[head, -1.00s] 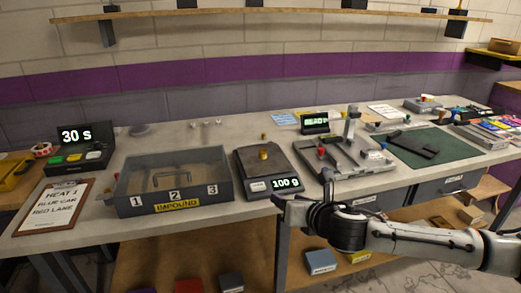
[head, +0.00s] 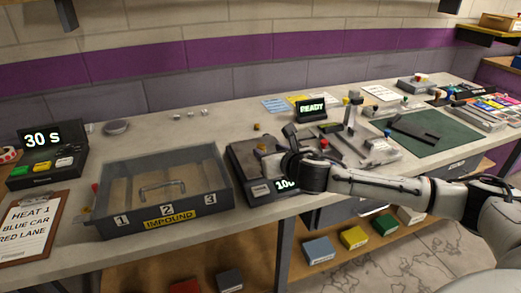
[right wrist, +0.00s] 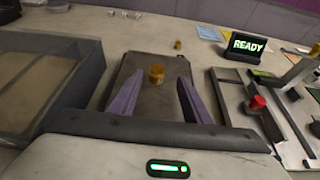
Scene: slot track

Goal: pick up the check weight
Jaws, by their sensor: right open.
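The brass check weight (right wrist: 156,74) stands upright on the plate of the dark scale (right wrist: 132,93) in the right wrist view. In the head view my right gripper mostly covers the weight, and the scale (head: 240,163) shows its left part and a partly hidden display. My right gripper (head: 275,148) is over the scale, coming from the right. Its jaws are open, and its two purple-grey fingers (right wrist: 156,100) appear on either side of the weight in the right wrist view, with gaps to it. My left gripper is not in view.
The grey impound tray (head: 107,222) is left of the scale. A fixture (head: 375,153) with a red knob is on the right, before the READY display (head: 312,107). A smaller brass piece (head: 257,127) lies behind the scale.

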